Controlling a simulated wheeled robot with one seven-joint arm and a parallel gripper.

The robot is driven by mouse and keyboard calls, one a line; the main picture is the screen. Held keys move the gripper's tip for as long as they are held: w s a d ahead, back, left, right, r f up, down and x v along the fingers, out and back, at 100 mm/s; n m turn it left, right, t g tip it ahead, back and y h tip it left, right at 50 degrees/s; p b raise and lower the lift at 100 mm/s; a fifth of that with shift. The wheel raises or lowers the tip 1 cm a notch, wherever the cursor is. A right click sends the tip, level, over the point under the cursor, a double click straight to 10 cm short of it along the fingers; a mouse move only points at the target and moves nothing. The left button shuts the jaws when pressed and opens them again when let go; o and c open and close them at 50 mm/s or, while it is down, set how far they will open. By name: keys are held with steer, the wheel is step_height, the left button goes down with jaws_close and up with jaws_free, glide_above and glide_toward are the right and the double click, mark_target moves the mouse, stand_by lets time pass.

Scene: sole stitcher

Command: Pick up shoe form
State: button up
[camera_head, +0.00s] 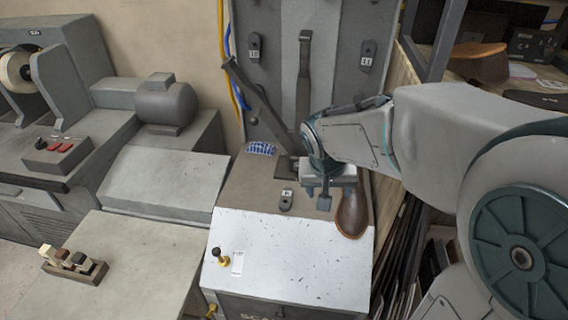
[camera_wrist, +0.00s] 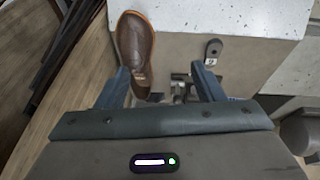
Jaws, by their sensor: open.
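The brown shoe form (camera_head: 352,212) lies at the right edge of the grey machine's top, its rounded toe over the pale sloped front. It also shows in the wrist view (camera_wrist: 136,42), left of centre, with its narrow end between the finger lines. My gripper (camera_head: 317,196) is open and empty above the machine, just left of the shoe form in the head view. In the wrist view my gripper (camera_wrist: 161,70) has its left finger beside the shoe form and its right finger well clear of it. I cannot tell whether the left finger touches the form.
The machine (camera_head: 290,250) has a knob (camera_head: 223,260) on its front and a grey lever (camera_head: 262,105) rising behind. A small black switch (camera_head: 286,200) sits on its top. Another brown shoe form (camera_head: 478,62) stands on the right shelf. Upright dark sheets (camera_head: 395,265) fill the space right of the machine.

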steer(key=y+b, duration=0.1)
glide_toward(286, 197)
step_height(286, 197, down, 3)
steer(key=shift+s+d+r+m+t+b, duration=0.1)
steer(key=shift+s+m+t+b, duration=0.05)
steer(key=shift+m+t+b, duration=0.2)
steer(key=shift+w+x, duration=0.2)
steer(key=shift+x, duration=2.8)
steer(key=shift+r, duration=0.15)
steer(key=shift+c, duration=0.3)
jaws_close()
